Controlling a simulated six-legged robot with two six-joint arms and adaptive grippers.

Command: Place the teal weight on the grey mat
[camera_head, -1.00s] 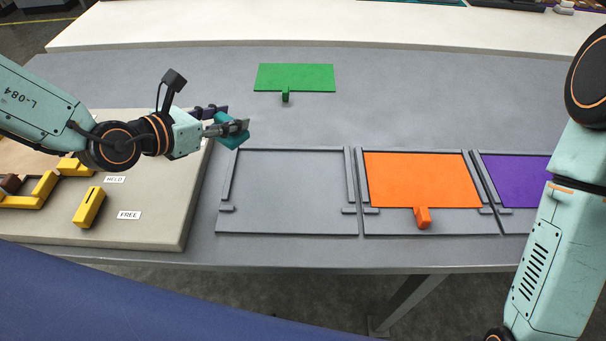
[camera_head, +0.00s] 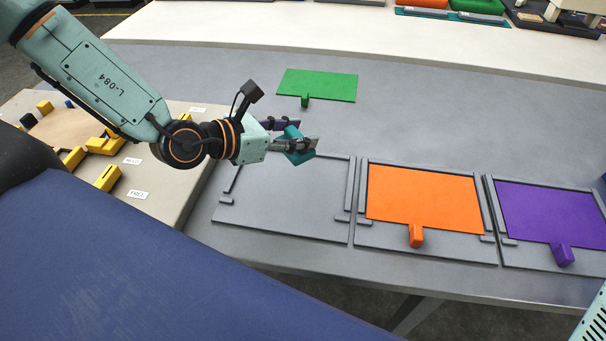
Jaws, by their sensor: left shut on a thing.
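My left gripper (camera_head: 304,138) is shut on the teal weight (camera_head: 299,157), a small block partly hidden behind the fingers. The gripper holds it over the back edge of the left grey framed bay (camera_head: 290,200), seemingly above the surface. That bay is empty, with grey rails at its sides. I cannot tell for sure whether this bay is the grey mat; no other loose grey mat shows. My right gripper is out of view.
An orange plate (camera_head: 425,197) and a purple plate (camera_head: 547,212) lie in the bays to the right. A green plate (camera_head: 318,85) lies at the back. A pale board (camera_head: 172,193) with yellow blocks is at left.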

